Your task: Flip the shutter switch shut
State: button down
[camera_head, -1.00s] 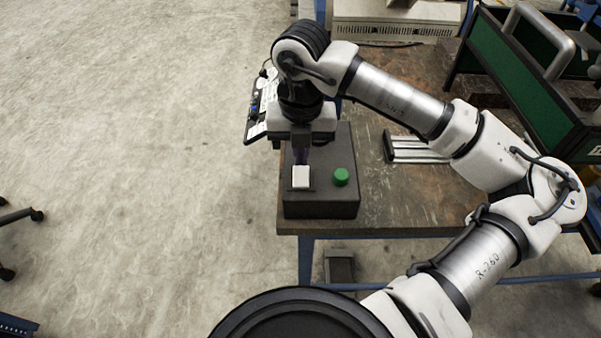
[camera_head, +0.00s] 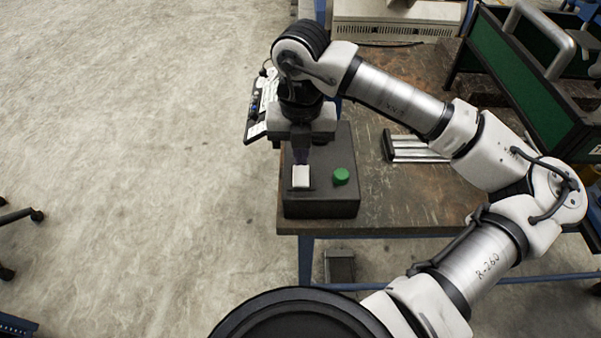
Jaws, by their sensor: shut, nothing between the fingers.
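The shutter switch looks to be the white rocker or lever (camera_head: 301,177) on top of a dark box (camera_head: 325,207). The box stands at the front left corner of the workbench. A round green knob (camera_head: 340,176) sits to the right of the switch on the same box. My gripper (camera_head: 301,158) points down just behind the white switch, fingers shut and empty. Its tips are at or very near the switch's far edge; I cannot tell whether they touch. The gripper body hides the back part of the box.
The wooden workbench (camera_head: 410,205) has bare room right of the box. A metal bracket-like piece (camera_head: 415,150) lies behind it. A green-sided crate (camera_head: 525,85) stands at the back right, and a beige case (camera_head: 395,22) at the back. Open concrete floor lies left.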

aim_at(301, 170)
jog(key=shift+f+b, duration=1.15)
jog(key=shift+b, duration=0.1)
dwell(0.4)
jog(key=shift+r, duration=0.1)
jog(key=shift+r+p, duration=1.5)
jog(key=shift+r, duration=1.95)
